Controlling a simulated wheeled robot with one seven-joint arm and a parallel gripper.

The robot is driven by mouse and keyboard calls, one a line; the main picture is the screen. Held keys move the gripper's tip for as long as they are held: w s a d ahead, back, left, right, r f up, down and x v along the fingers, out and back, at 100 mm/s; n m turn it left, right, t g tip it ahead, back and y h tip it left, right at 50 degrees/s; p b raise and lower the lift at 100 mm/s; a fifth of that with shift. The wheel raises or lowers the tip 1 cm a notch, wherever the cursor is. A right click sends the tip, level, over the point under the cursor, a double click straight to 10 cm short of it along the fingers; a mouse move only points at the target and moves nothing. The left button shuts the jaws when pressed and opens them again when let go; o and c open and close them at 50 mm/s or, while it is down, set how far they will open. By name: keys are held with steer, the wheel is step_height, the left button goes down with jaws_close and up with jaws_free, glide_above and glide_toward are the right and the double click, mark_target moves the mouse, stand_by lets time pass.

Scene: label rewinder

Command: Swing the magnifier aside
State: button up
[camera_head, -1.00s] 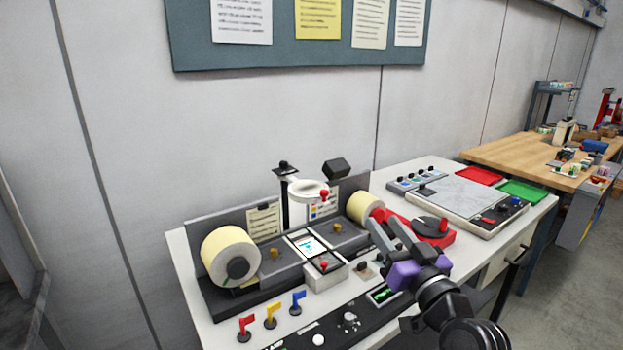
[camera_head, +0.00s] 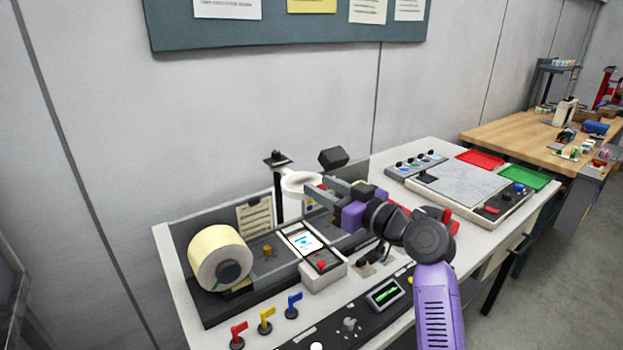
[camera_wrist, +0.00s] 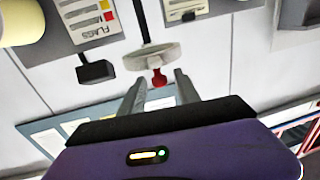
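The magnifier is a white ring (camera_head: 290,183) on a dark upright post (camera_head: 278,203) behind the rewinder. In the wrist view its white head (camera_wrist: 150,55) carries a small red knob (camera_wrist: 159,78). My gripper (camera_head: 314,192) is at the right side of the ring, its fingers pointing left at it. In the wrist view my gripper (camera_wrist: 158,86) is open, one finger on each side of the red knob with gaps visible. The fingers hide the knob in the head view.
A cream label roll (camera_head: 216,256) sits at the left of the rewinder. A small boxed unit with a screen (camera_head: 303,241) stands below the ring. A black block (camera_head: 333,158) rises behind my gripper. Red, yellow and blue flag levers (camera_head: 265,320) line the front.

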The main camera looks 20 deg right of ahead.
mark_target(312, 182)
steer(key=shift+p+x, duration=0.3)
steer(key=shift+x, duration=1.6)
jaws_close()
